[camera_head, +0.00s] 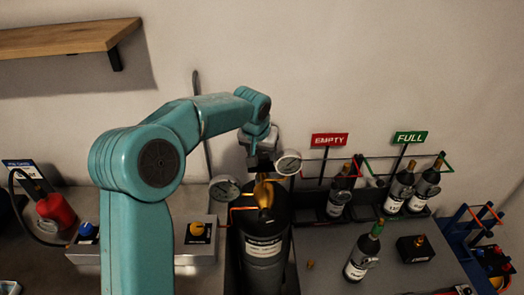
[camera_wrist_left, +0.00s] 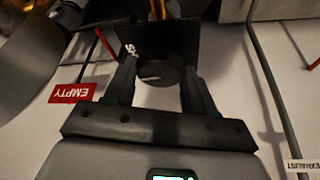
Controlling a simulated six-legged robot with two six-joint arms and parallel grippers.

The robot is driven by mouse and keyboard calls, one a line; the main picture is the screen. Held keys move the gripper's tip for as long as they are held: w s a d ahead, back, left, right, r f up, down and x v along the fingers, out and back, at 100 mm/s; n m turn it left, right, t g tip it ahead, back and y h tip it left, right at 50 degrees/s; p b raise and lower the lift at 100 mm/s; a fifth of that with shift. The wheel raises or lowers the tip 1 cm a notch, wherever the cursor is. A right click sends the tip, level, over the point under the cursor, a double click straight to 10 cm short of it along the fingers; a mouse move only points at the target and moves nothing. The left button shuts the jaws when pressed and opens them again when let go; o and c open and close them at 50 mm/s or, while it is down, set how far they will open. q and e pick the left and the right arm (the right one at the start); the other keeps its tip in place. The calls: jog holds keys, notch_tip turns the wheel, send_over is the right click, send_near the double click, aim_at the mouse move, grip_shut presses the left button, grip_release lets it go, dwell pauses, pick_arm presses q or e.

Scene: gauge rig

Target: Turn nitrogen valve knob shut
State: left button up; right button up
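My left gripper (camera_head: 262,160) is at the top of a black gas cylinder (camera_head: 264,238) with a white label, between two round gauges (camera_head: 224,188) (camera_head: 288,162). In the left wrist view its two fingers (camera_wrist_left: 160,88) stand apart. A dark round knob (camera_wrist_left: 160,74) lies between their tips, in front of a dark plate (camera_wrist_left: 170,45). I cannot tell whether the fingers touch the knob. A brass-coloured valve part (camera_head: 264,193) shows on the cylinder's top in the head view; the knob there is hidden by my gripper. My right gripper is not in view.
Dark bottles stand by a red EMPTY sign (camera_head: 330,140) and a green FULL sign (camera_head: 410,137). One bottle (camera_head: 362,252) stands in front. Blue (camera_head: 87,232) and yellow (camera_head: 197,231) knobs and a red canister (camera_head: 56,211) are at left. A wooden shelf (camera_head: 60,38) hangs above.

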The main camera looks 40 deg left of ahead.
pick_arm(q)
jog(key=shift+m+h, duration=0.3)
jog(key=shift+m, duration=0.5)
jog(key=o, duration=1)
jog(key=shift+o, duration=0.2)
jog(key=shift+r, duration=0.1)
jog(key=b+v, duration=0.1)
jog(key=v, duration=1.5)
jog(key=shift+s, duration=0.25)
jog(key=shift+a, duration=0.1)
